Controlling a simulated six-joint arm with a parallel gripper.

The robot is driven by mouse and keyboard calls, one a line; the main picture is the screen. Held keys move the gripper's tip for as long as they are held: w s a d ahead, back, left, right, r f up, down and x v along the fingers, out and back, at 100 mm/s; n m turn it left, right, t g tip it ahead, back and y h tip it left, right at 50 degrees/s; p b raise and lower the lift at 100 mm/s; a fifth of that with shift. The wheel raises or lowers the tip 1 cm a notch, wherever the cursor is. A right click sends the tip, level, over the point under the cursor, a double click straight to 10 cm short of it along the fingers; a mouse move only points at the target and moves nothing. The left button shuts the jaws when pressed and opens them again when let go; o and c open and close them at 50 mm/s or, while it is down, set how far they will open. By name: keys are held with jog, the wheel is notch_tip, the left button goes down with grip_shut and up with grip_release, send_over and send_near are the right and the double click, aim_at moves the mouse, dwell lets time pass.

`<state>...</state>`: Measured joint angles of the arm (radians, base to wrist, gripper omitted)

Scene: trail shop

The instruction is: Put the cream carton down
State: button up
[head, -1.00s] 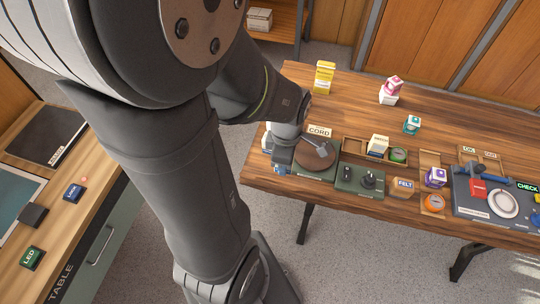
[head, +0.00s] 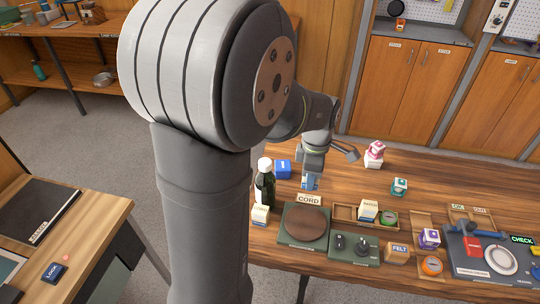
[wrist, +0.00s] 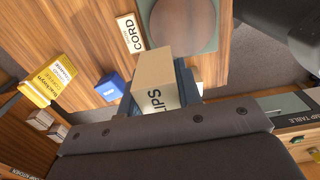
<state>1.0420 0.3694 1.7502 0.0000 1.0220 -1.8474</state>
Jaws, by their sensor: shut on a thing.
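My gripper (head: 312,181) is over the wooden table, near the back edge of the CORD sign (head: 309,199). In the wrist view its blue jaws (wrist: 157,90) are shut on a cream carton (wrist: 155,66), with dark letters ending in "LIPS" on one face. The carton's lower part is hidden between the jaws, and the gripper hides it in the head view. I cannot tell whether it touches the table.
A round brown pad (head: 305,223) lies in front. Bare wood (head: 340,175) shows to the right.

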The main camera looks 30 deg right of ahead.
jog(key=w+d+r, duration=0.1)
jog(key=w+d, duration=0.6)
send_over(283, 165)
notch_tip(283, 165, down, 7)
jog(key=shift+w+r, duration=0.1)
jog(key=shift+f, duration=2)
jog(key=shift+f, duration=0.15)
jog(key=o, duration=1)
notch_tip(283, 165, up, 12)
jog(key=shift+r, duration=0.15)
